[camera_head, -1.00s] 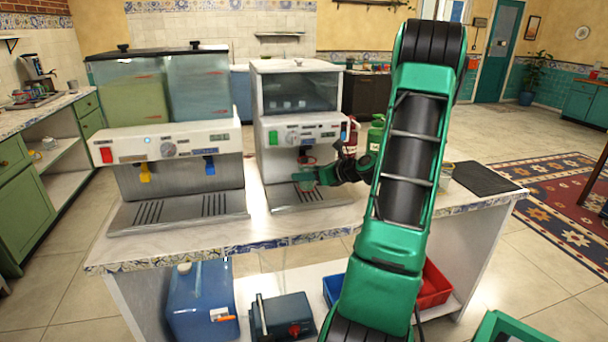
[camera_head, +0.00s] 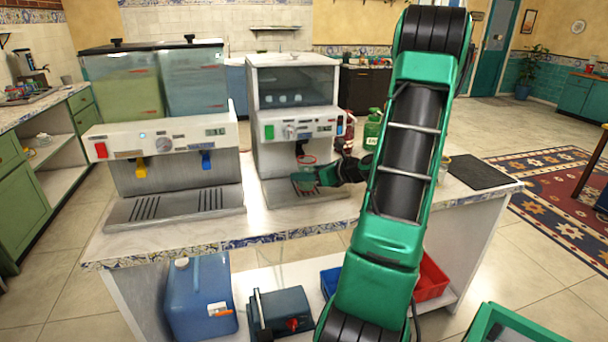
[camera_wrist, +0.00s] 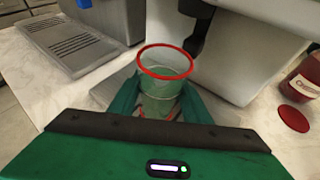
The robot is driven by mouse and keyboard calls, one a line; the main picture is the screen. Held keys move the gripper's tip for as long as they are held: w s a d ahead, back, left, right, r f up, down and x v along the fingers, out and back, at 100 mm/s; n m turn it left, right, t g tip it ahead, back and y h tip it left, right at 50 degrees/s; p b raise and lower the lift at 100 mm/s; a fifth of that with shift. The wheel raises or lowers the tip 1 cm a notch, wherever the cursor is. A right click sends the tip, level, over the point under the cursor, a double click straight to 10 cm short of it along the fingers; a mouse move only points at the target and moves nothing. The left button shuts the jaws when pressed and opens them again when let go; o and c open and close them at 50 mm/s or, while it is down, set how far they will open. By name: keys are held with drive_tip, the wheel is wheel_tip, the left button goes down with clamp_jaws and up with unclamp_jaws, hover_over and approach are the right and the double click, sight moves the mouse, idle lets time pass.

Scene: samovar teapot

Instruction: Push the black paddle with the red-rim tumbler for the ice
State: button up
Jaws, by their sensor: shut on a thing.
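The clear red-rim tumbler (camera_wrist: 160,92) stands upright between the fingers of my gripper (camera_wrist: 158,108), which is shut on it. In the head view the tumbler (camera_head: 307,161) and my gripper (camera_head: 304,179) are small, at the front of the white ice dispenser (camera_head: 297,130). The black paddle (camera_wrist: 191,42) hangs from the dispenser just beyond the tumbler's rim in the wrist view. In the head view the paddle (camera_head: 299,148) shows just above the tumbler. I cannot tell whether tumbler and paddle touch.
A two-tank drink dispenser (camera_head: 165,150) stands to the left on the same counter (camera_head: 270,228). A red bottle (camera_head: 345,135) and a green bottle (camera_head: 371,130) stand right of the ice dispenser. In the wrist view a red-lidded jar (camera_wrist: 304,80) and a red disc (camera_wrist: 293,118) lie to the right.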

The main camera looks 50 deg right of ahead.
idle(0.5)
drive_tip(key=shift+s+a, duration=0.85)
drive_tip(key=shift+s, duration=0.55)
drive_tip(key=shift+s+a, duration=0.9)
drive_tip(key=shift+s, duration=0.55)
drive_tip(key=shift+s+a, duration=0.85)
drive_tip(key=shift+s, duration=0.55)
